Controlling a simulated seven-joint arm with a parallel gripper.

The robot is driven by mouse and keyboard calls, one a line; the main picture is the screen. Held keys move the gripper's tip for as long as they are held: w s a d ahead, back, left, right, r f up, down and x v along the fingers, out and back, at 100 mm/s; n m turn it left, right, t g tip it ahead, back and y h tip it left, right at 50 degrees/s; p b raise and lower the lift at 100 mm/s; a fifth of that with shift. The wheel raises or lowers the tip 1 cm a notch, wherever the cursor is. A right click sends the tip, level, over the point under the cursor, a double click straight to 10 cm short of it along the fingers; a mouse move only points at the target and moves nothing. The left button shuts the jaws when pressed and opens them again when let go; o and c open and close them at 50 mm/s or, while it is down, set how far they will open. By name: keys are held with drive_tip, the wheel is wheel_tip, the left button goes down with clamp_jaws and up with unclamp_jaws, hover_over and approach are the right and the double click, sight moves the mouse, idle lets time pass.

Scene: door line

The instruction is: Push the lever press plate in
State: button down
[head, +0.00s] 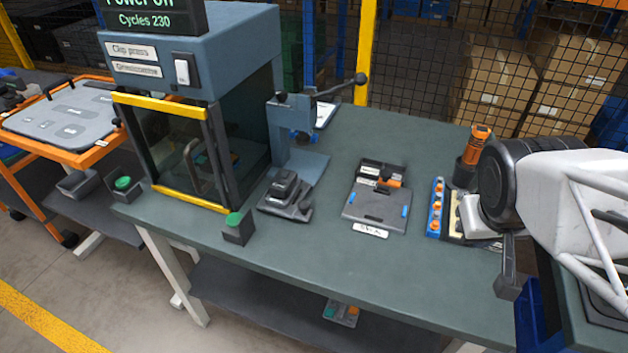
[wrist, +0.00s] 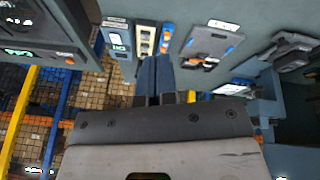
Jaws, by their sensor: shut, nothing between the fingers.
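The lever press (head: 287,135) is a blue-grey column with a black-knobbed lever reaching up and right. Its dark plate (head: 285,203) sits forward of the column at the press's front, with a dark block on top. The plate also shows at the right of the wrist view (wrist: 290,47), near the press (wrist: 255,98). My gripper (head: 507,285) is over the right end of the bench, well to the right of the plate and apart from it. In the wrist view its fingers (wrist: 155,72) are together and empty.
A grey fixture tray (head: 378,212) lies between press and gripper. A blue parts strip (head: 436,210) and an orange-topped tool (head: 473,150) stand nearer my arm. A clip press cabinet (head: 190,100) and a green-button box (head: 237,228) stand left. The front bench strip is clear.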

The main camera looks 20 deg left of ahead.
drive_tip(key=a+f+n+y, duration=0.1)
drive_tip(key=a+f+n, duration=0.3)
drive_tip(key=a, duration=0.7)
drive_tip(key=a+f+n+t+y, duration=0.1)
drive_tip(key=a+f+n, duration=0.3)
drive_tip(key=a, duration=0.8)
drive_tip(key=a+f+n+y, duration=0.3)
drive_tip(key=a+f+n, duration=0.2)
drive_tip(key=a, duration=0.7)
drive_tip(key=shift+a+f+t, duration=0.2)
drive_tip(key=shift+f+t, duration=0.2)
drive_tip(key=shift+f, duration=0.1)
drive_tip(key=shift+w, duration=0.1)
drive_tip(key=x, duration=1)
drive_tip(key=shift+w, duration=1.95)
drive_tip(key=shift+w, duration=0.2)
